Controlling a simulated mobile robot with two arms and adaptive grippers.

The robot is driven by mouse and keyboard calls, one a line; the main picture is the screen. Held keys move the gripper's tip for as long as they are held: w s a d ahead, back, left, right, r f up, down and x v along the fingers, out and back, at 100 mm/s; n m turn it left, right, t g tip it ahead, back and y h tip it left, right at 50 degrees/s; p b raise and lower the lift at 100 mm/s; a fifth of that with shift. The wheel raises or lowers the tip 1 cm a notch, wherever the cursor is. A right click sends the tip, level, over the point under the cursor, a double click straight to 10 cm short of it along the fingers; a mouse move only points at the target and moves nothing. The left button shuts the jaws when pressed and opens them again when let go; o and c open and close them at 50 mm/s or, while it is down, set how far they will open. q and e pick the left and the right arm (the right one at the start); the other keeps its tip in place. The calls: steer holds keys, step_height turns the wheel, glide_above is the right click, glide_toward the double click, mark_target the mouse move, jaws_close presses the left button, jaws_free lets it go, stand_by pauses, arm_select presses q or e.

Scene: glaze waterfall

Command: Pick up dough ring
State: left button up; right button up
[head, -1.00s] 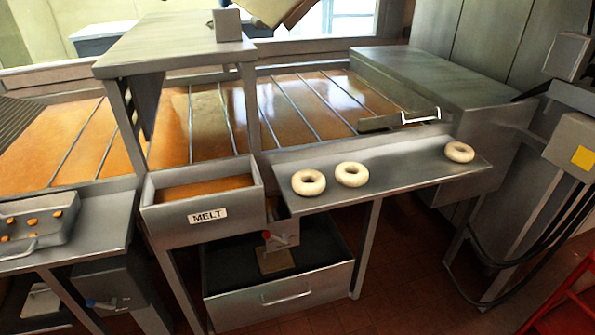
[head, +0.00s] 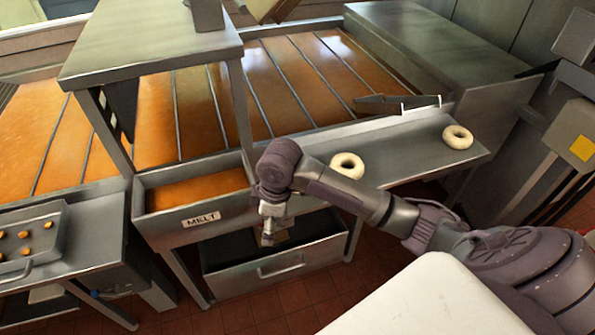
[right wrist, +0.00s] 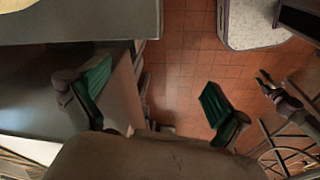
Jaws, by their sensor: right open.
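One pale dough ring (head: 347,165) lies on the narrow metal shelf (head: 400,155), just behind my right forearm. A second dough ring (head: 457,137) lies near the shelf's right end. The shelf's left part is hidden behind my right arm. My right gripper (head: 268,228) hangs at the shelf's front left, right of the melt tray. In the right wrist view its green-padded fingers (right wrist: 155,98) are wide apart with nothing between them. No ring shows in that view. A small dark claw (right wrist: 268,83), seemingly my left gripper, shows there over the floor; its jaw state is unclear.
The tray labelled MELT (head: 200,195) stands left of the shelf, below a metal post and hood (head: 150,50). An open drawer (head: 280,262) sits under the shelf. A dark bar with a handle (head: 395,104) lies behind the shelf. Red tiled floor (right wrist: 190,70) is open below.

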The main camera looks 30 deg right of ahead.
steer(key=shift+n+g+h, duration=0.3)
steer(key=shift+n+h, duration=0.3)
steer(key=w+d+r, duration=0.1)
steer(key=d+r, duration=0.1)
steer(key=r, duration=0.1)
steer(key=w+d+r, duration=0.1)
steer(key=d+r, duration=0.2)
steer(key=w+d+r, duration=0.2)
steer(key=r, duration=0.2)
steer(key=shift+d+p, duration=0.2)
steer(key=shift+p, duration=0.1)
steer(key=d+r, duration=0.5)
steer(key=r, duration=0.2)
steer(key=shift+g, duration=0.4)
steer(key=f, duration=0.2)
steer(key=f+p, duration=0.1)
steer(key=f, duration=0.2)
steer(key=f+p, duration=0.1)
steer(key=f, duration=0.2)
steer(key=shift+w+d, duration=0.25)
steer(key=shift+w, duration=0.1)
step_height(320, 180, down, 4)
steer(key=shift+a+f+p, duration=0.1)
steer(key=shift+a+p, duration=0.05)
steer(key=shift+p, duration=0.85)
steer(key=shift+f, duration=0.5)
steer(key=c, duration=0.8)
